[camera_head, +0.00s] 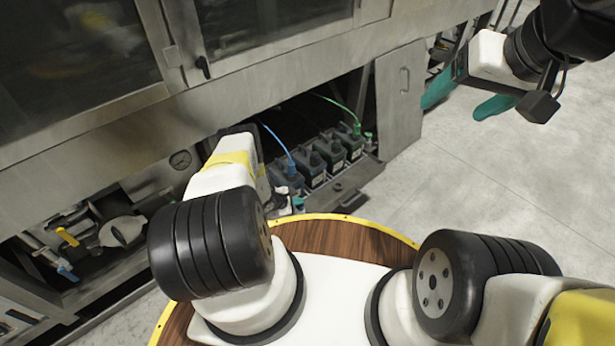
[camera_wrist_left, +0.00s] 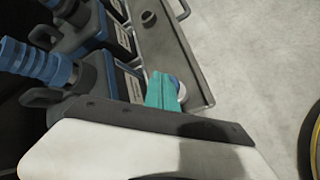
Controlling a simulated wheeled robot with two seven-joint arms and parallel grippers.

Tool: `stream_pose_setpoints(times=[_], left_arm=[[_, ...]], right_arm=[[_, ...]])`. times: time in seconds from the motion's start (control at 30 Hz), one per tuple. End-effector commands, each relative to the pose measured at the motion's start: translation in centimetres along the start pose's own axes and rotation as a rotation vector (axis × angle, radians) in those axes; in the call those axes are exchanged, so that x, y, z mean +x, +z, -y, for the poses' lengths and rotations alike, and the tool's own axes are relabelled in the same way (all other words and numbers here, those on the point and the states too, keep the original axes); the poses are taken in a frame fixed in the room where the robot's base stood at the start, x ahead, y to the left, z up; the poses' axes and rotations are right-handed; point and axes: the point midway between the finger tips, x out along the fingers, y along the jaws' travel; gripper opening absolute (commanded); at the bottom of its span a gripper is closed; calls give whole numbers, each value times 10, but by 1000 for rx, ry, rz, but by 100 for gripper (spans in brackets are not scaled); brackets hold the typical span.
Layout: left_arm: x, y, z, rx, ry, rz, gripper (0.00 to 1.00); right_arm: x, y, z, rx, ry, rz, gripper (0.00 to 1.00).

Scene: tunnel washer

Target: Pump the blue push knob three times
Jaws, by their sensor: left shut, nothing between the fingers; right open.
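The blue push knob (camera_wrist_left: 181,90) shows in the left wrist view as a small round blue-and-white piece. It is partly hidden behind the teal fingers of my left gripper (camera_wrist_left: 161,90), which are together and empty. I cannot tell whether they touch it. The left fingers are mostly hidden there. My right gripper (camera_head: 467,98) is open and empty at the upper right, its teal fingers spread over the floor.
Several dark jugs (camera_head: 330,152) stand in a row in the open lower bay, with a blue hose (camera_head: 275,140) and a green hose (camera_head: 338,104). A metal tray edge (camera_head: 360,180) runs before them. An open grey door (camera_head: 400,100) stands right. The floor (camera_head: 500,190) is clear.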

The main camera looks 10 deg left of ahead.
Motion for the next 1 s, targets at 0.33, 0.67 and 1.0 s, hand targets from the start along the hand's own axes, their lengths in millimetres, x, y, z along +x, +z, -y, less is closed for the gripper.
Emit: stream_pose_setpoints(times=[0.33, 0.67, 1.0], left_arm=[[0, 0, 0, 0, 0, 0, 0], [3, -3, 3, -1, -1, -1, 0], [6, -5, 4, -1, 0, -1, 0]], right_arm=[[0, 0, 0, 0, 0, 0, 73], [0, 0, 0, 0, 0, 0, 73], [0, 0, 0, 0, 0, 0, 73]])
